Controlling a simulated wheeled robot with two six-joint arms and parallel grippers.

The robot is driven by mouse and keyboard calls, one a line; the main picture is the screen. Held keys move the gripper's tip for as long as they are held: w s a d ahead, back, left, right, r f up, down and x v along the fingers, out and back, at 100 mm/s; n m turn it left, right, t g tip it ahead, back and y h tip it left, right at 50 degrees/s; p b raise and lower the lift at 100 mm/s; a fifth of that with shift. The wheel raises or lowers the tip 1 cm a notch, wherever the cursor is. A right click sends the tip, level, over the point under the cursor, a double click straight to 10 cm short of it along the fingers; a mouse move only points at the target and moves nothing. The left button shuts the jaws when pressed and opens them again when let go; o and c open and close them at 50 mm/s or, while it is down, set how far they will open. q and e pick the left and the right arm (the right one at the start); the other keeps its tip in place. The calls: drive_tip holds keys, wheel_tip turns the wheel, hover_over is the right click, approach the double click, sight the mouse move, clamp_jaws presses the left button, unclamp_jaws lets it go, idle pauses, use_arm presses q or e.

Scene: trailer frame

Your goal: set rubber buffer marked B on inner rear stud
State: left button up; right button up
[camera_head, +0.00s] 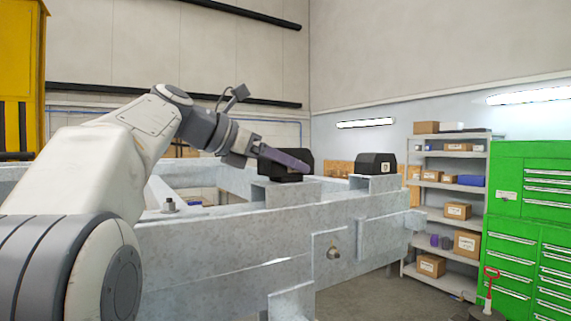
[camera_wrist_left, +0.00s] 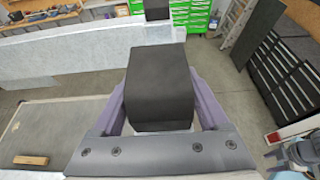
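A black rubber buffer (camera_head: 297,167) is at a bracket on the grey trailer frame (camera_head: 220,235). I cannot tell whether it rests on the bracket or hangs just above it. My left gripper (camera_head: 285,160) reaches it from the left. In the left wrist view the buffer (camera_wrist_left: 160,85) fills the space between the two purple fingers, which lie against its sides. No letter shows on it. A second black buffer (camera_head: 375,163) sits on another bracket farther right; its pale mark is too small to read. A stud (camera_head: 168,204) stands on a plate at left. My right gripper is out of view.
A shelf rack (camera_head: 450,190) with boxes and green drawer cabinets (camera_head: 540,230) stand at right. In the left wrist view, a ladder (camera_wrist_left: 237,22) leans at upper right. Open floor shows beside the frame.

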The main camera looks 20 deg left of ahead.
use_arm(q)
drive_tip(key=shift+o, duration=1)
drive_tip(key=shift+s+a+r, duration=0.15)
drive_tip(key=shift+s+a, duration=0.2)
drive_tip(key=v, duration=0.9)
drive_tip(key=shift+s+r+b, duration=0.2)
drive_tip(key=shift+b, duration=0.2)
